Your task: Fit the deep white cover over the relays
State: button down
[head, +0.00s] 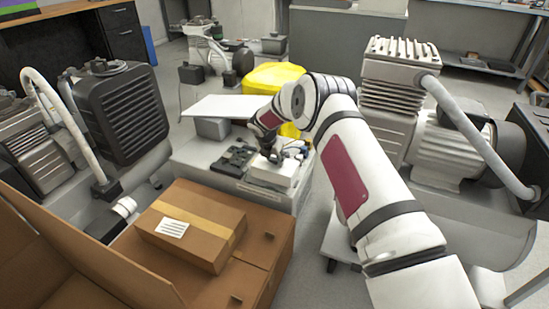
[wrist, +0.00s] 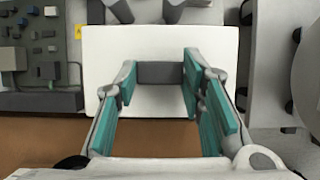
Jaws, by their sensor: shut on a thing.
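The deep white cover (head: 273,172) sits below my gripper (head: 268,152) at the right end of the low grey cabinet in the head view. In the wrist view the cover (wrist: 160,45) is a plain white rectangle, roughly square to the picture. My gripper (wrist: 160,76) has its teal finger pads on either side of a dark grey block (wrist: 160,73) on top of the cover, and is shut on it. The relays cannot be made out under the cover; whether it is seated or still raised cannot be told.
A board with dark components (wrist: 40,45) lies left of the cover, also seen in the head view (head: 236,158). A white panel (head: 222,108) stands out behind it. A cardboard box (head: 192,225) is in front. Compressors stand left (head: 118,110) and right (head: 440,150); a yellow object (head: 272,77) is behind.

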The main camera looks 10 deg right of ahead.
jog(key=shift+f+b, duration=0.6)
jog(key=shift+f, duration=0.65)
dwell(0.3)
jog(key=c, duration=0.6)
grip_release()
jog(key=shift+c, duration=0.2)
jog(key=shift+r+p, duration=2.3)
jog(key=shift+r, duration=1.25)
